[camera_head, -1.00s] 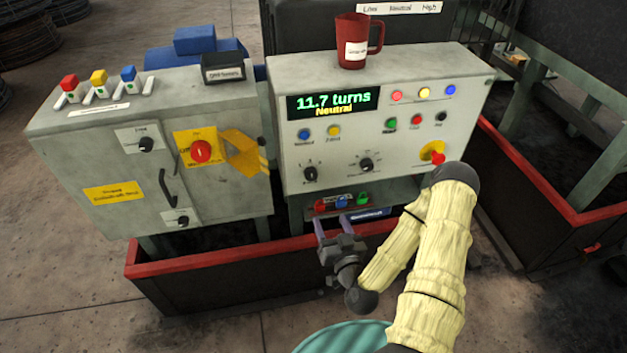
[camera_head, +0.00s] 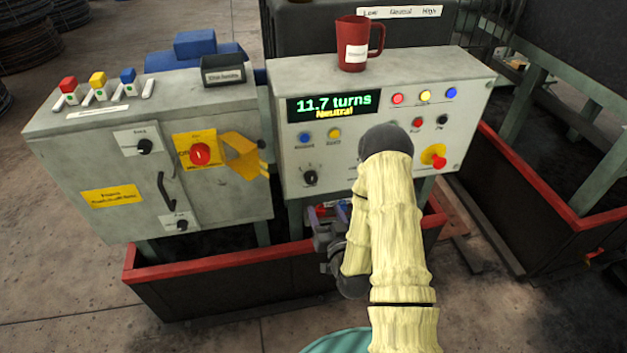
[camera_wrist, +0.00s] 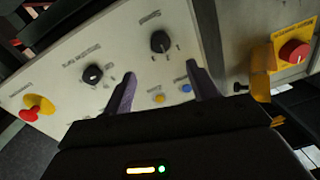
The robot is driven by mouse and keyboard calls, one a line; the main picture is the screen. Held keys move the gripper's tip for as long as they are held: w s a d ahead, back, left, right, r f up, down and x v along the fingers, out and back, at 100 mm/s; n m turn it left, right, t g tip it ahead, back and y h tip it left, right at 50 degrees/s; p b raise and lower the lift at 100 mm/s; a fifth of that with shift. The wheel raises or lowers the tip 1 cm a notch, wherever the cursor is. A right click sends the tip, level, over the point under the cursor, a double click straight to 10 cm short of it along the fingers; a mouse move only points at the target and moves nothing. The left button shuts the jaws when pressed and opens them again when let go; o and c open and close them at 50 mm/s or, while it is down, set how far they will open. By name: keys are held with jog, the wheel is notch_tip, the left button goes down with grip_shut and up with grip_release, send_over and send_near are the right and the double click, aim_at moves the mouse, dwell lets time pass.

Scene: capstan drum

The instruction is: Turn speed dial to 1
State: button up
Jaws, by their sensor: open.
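The control panel (camera_head: 390,95) has a display reading "11.7 turns" and "Neutral". Its left black dial (camera_head: 310,177) shows in the head view and also in the wrist view (camera_wrist: 160,42). The right black dial (camera_wrist: 92,74) shows in the wrist view; my arm hides it in the head view. In the head view my gripper (camera_head: 322,214) is low, below the panel, partly hidden by my arm.
A red mushroom button (camera_head: 437,161) is at the panel's lower right. Blue (camera_head: 305,139) and yellow (camera_head: 334,133) buttons sit above the left dial. A red mug (camera_head: 353,45) stands on top. A grey cabinet (camera_head: 100,160) with a red rotary switch (camera_head: 200,154) is left. Red-rimmed bins stand below.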

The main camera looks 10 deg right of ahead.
aim_at(312, 180)
jog(key=w, duration=0.4)
jog(key=w+p, duration=0.1)
jog(key=w, duration=0.7)
jog(key=shift+a+r, duration=0.1)
jog(key=shift+a, duration=0.3)
jog(key=c, duration=1)
